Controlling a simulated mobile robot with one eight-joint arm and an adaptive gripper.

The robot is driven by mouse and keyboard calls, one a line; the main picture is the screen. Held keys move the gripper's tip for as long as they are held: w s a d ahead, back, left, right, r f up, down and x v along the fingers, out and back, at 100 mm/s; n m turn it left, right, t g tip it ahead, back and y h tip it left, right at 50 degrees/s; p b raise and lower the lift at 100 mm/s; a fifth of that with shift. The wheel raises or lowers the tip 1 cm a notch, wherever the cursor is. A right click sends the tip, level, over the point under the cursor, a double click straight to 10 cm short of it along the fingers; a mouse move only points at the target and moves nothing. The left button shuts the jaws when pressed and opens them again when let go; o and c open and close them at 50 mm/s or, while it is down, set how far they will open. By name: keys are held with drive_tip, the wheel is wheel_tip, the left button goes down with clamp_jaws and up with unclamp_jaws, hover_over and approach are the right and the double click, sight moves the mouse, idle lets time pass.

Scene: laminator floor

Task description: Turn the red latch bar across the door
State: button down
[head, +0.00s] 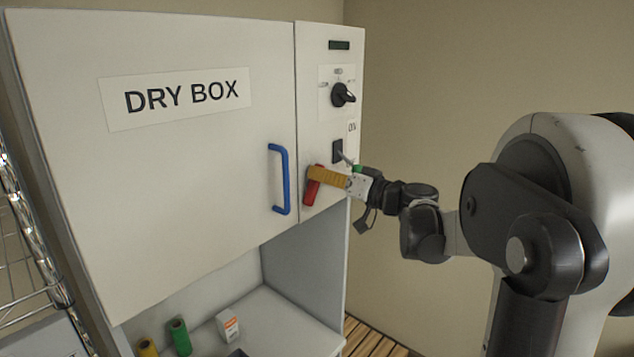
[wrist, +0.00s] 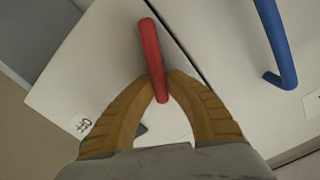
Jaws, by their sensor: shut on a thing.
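The red latch bar (head: 311,191) is on the narrow control panel right of the door seam, near the panel's lower part. It hangs nearly upright, slightly tilted, and does not cross the seam in the head view. The white door (head: 190,190) marked DRY BOX is closed, with a blue handle (head: 280,180) left of the bar. My gripper (head: 316,175) reaches in from the right, its orange fingers over the bar's upper part. In the wrist view the fingers (wrist: 162,88) are closed around one end of the red bar (wrist: 151,45); its other end sticks out beyond them.
A black rotary knob (head: 342,95) and a dark switch (head: 338,151) sit on the panel above my gripper. Below, an open shelf (head: 285,318) holds a green spool (head: 180,337), a yellow spool (head: 148,348) and a small box (head: 228,325). A wire rack (head: 25,240) stands at left.

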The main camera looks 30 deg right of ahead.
drive_tip(key=m+b, duration=0.2)
drive_tip(key=m, duration=0.2)
drive_tip(key=d+f+m+b, duration=0.1)
drive_tip(key=m+b, duration=0.1)
drive_tip(key=m, duration=0.2)
drive_tip(key=f+m+b, duration=0.1)
drive_tip(key=m, duration=0.3)
drive_tip(key=shift+w+d+f+b, duration=0.2)
drive_tip(key=shift+w+b, duration=0.05)
drive_tip(key=shift+b, duration=0.15)
idle(0.3)
drive_tip(key=c, duration=1.4)
unclamp_jaws()
drive_tip(key=v, duration=1.2)
